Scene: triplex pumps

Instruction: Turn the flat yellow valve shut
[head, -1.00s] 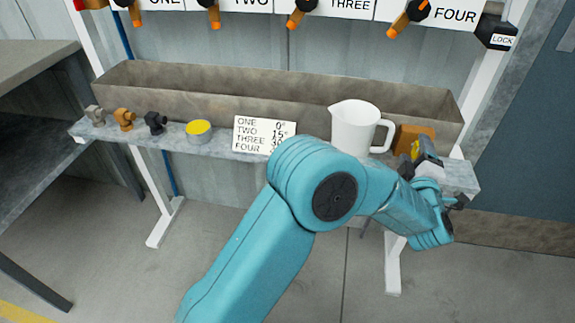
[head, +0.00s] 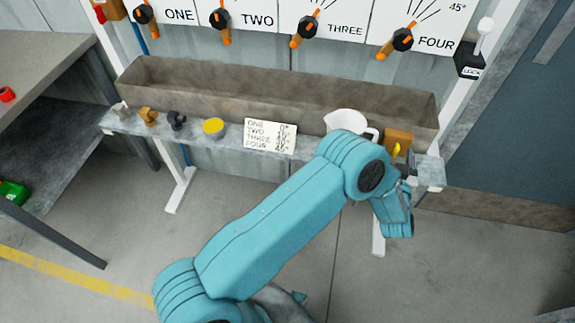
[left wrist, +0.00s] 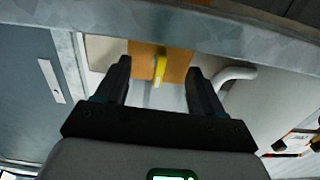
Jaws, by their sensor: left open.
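The flat yellow valve (head: 397,150) is a small yellow handle on an orange-brown block (head: 393,136) at the right end of the shelf. In the left wrist view the yellow handle (left wrist: 159,66) shows between my left gripper's two dark fingers (left wrist: 160,74). The fingers are spread apart, with gaps on both sides of the handle. I cannot tell whether the fingertips reach around it or stop short. In the head view my left gripper (head: 404,188) is just below and in front of the block, partly hidden by my wrist. My right gripper is not in view.
A white jug (head: 346,122) stands left of the block, close to my arm; its handle (left wrist: 236,74) shows right of my fingers. A label card (head: 270,135) and small fittings (head: 148,116) sit further left. A long trough (head: 280,100) runs behind. Numbered valves (head: 403,40) are above.

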